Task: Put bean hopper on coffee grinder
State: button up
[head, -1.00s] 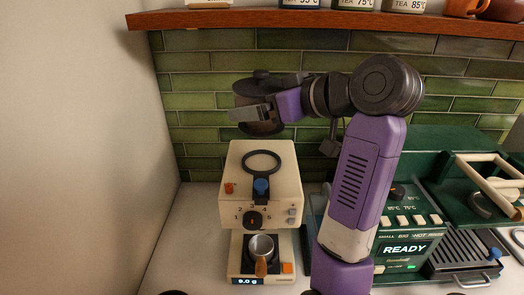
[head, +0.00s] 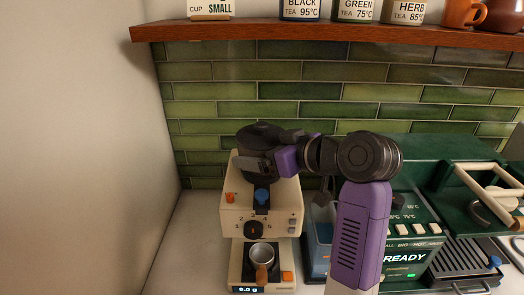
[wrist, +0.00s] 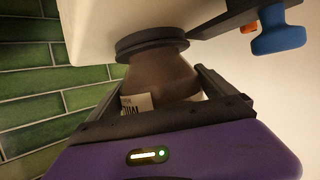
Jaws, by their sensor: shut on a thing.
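The cream coffee grinder (head: 238,216) stands on the counter at the left in the head view, with a blue lever and a dark dial on its front. The dark, translucent bean hopper (head: 262,136) is over the grinder's top. My gripper (head: 262,165) is shut on the hopper from the right side. In the wrist view, the hopper (wrist: 158,73) sits between the fingers, and its dark collar meets or nearly meets the cream grinder body (wrist: 100,25). I cannot tell whether it is fully seated. The grinder's top ring is hidden in the head view.
A portafilter (head: 262,258) sits in the grinder's lower bay. A green coffee machine (head: 425,215) stands close on the right. A wooden shelf (head: 340,30) with canisters runs above. A plain wall (head: 80,150) is at the left.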

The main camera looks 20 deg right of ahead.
jog(key=o, duration=1.7)
jog(key=shift+f, duration=0.1)
jog(key=b+v, duration=0.1)
jog(key=v, duration=1.1)
